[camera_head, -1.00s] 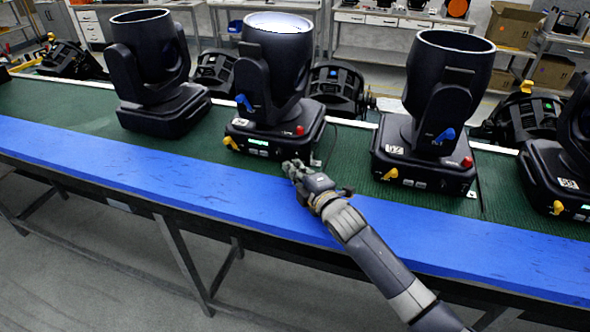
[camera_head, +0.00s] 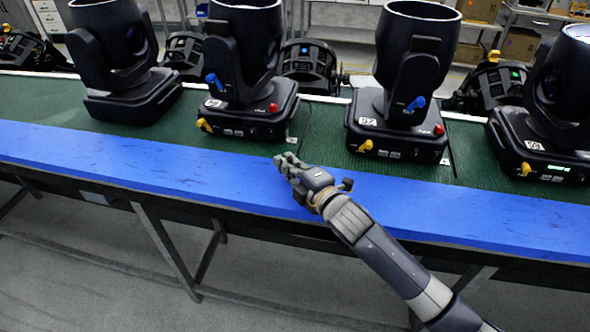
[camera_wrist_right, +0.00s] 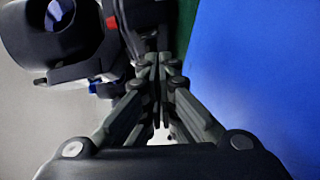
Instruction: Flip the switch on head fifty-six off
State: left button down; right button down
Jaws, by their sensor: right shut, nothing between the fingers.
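Several black moving-head lights stand in a row, with number labels too small to read surely. The second light from the left (camera_head: 242,55) has a dark display, a red knob (camera_head: 273,107), a blue lever (camera_head: 213,82) and a yellow lever (camera_head: 204,125). The third light (camera_head: 412,60) also has a dark display. The rightmost light (camera_head: 566,85) has a lit green display and a glowing top. My right gripper (camera_head: 281,160) is shut and empty over the blue strip, in front of and apart from the second light. In the wrist view its fingers (camera_wrist_right: 158,62) meet. My left gripper is out of view.
A blue strip (camera_head: 120,155) runs along the bench's front edge, before a green mat (camera_head: 50,110). More lamps (camera_head: 308,62) stand behind the row. Shelves and cardboard boxes (camera_head: 520,44) are at the back. The left part of the blue strip is clear.

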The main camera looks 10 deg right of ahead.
jog(key=v, duration=0.4)
jog(key=shift+a, duration=0.1)
dwell(0.4)
